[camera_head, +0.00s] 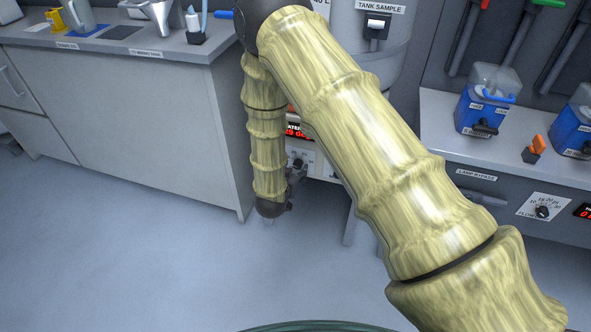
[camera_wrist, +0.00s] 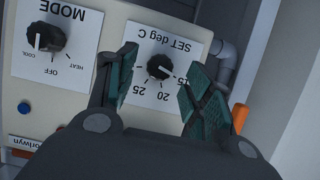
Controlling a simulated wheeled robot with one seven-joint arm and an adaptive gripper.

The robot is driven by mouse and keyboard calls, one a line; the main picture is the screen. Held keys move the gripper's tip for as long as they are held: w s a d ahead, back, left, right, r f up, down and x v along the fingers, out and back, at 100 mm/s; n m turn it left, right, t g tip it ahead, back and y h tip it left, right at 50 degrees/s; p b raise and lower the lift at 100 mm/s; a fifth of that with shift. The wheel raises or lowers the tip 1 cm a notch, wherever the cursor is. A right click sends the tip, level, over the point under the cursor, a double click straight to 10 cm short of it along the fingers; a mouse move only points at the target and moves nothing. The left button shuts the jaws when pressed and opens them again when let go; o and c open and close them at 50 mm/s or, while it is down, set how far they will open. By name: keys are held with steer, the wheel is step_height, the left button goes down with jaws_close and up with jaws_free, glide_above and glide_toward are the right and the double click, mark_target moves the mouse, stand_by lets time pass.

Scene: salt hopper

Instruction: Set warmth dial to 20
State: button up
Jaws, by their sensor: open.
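The warmth dial (camera_wrist: 159,66) is a small black knob on a white plate marked "SET deg C", seen upside down in the wrist view. The numbers 15, 20 and 25 show around it; its mark seems to point to the lower right, near 15. My gripper (camera_wrist: 161,70) is open, with one green-padded finger on each side of the dial in the picture. I cannot tell whether either finger touches it. In the head view my gripper (camera_head: 297,178) is small and dark by the panel, and my arm hides much of that area.
A black MODE knob (camera_wrist: 46,37) and a blue button (camera_wrist: 24,108) lie left of the dial. A grey pipe (camera_wrist: 226,55) and an orange part (camera_wrist: 239,117) are close on the right. A counter (camera_head: 130,100) stands left; the floor in front is clear.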

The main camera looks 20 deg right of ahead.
mark_target(298, 165)
steer(key=shift+x, duration=1.3)
steer(key=c, duration=1)
